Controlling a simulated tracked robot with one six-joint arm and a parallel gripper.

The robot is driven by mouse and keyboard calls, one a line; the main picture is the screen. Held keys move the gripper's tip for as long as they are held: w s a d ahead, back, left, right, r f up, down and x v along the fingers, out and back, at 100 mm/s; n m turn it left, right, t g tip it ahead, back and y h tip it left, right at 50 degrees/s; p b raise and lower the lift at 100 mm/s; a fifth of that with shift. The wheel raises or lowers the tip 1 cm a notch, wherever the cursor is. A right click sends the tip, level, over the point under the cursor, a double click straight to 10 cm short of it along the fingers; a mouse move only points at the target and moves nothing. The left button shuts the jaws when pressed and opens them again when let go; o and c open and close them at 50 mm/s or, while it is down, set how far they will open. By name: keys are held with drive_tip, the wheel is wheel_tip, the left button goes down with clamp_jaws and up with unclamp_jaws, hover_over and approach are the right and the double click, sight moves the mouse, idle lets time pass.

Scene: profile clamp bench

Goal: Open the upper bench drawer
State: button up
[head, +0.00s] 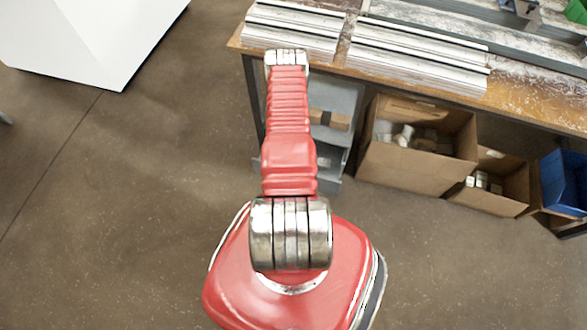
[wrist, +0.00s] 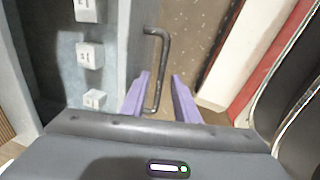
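In the wrist view, a grey drawer (wrist: 128,50) stands at least partly pulled out. Its interior shows, with pale labelled blocks (wrist: 89,55) in a row. A dark bar handle (wrist: 164,60) is fixed to the outside of its front. My gripper (wrist: 161,77) has two purple fingers spread apart, one on each side of the handle's near part. I see a gap between the handle and the right finger; contact with the left finger is unclear. In the head view, the grey drawer unit (head: 337,95) is under the bench, partly covered by my red arm, and my fingers are hidden.
The wooden bench top (head: 530,100) carries metal profiles (head: 415,60). Cardboard boxes (head: 385,165) and a blue bin (head: 562,185) stand under the bench, right of the drawer unit. A white block-like object (head: 85,35) is at upper left. The floor at left is clear.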

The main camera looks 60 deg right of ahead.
drive_tip(key=shift+c, duration=0.4)
clamp_jaws()
